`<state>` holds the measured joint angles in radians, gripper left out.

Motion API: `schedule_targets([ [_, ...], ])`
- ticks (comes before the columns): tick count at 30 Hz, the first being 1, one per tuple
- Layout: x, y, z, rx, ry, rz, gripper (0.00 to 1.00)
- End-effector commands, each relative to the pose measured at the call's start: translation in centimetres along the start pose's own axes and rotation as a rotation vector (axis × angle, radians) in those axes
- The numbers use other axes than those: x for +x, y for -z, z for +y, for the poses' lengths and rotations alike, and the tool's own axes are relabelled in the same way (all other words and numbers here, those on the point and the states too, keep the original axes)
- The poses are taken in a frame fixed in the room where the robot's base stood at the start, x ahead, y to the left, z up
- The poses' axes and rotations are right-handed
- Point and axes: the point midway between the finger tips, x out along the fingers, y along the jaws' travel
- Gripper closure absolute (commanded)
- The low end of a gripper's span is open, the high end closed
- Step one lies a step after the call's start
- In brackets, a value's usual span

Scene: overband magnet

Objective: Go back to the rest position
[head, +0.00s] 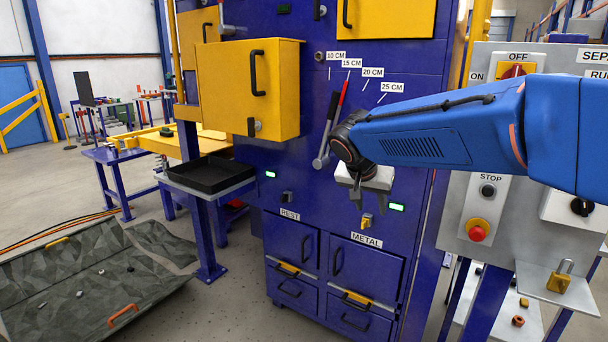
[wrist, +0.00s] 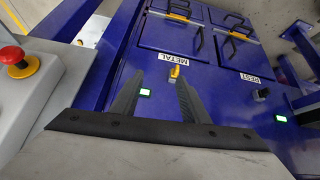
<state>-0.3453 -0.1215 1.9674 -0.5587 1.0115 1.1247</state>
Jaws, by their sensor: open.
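My gripper (head: 362,197) is in front of the blue cabinet (head: 300,180), below the scale labels and above the METAL label (head: 367,240). My blue arm reaches in from the right. In the wrist view my gripper (wrist: 159,78) shows two dark fingers spread apart with nothing between them. Beyond the fingertips are the METAL label (wrist: 184,57) and a small yellow switch (wrist: 175,73) on the cabinet face. I cannot tell how far the fingertips are from the face.
A lever with a red grip (head: 343,95) stands left of my gripper. A yellow box door (head: 250,90) juts out further left. A grey control panel (head: 455,190) with a red stop button (head: 477,233) is at right. A black tray (head: 210,172) stands at left.

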Motion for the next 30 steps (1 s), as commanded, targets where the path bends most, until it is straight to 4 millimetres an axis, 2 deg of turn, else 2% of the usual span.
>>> schedule_targets([
  [1, -0.5, -0.8, 2.0, -0.015, 0.006, -0.014, 0.59],
  [6, -1.4, -4.2, 7.2, -0.095, 0.034, -0.067, 0.59],
  [15, -2.6, -11.3, 14.9, -0.233, 0.11, -0.134, 0.59],
  [24, -3.1, -19.5, 20.4, -0.365, 0.21, -0.16, 0.59],
  [30, -2.9, -24.1, 22.3, -0.437, 0.268, -0.156, 0.59],
])
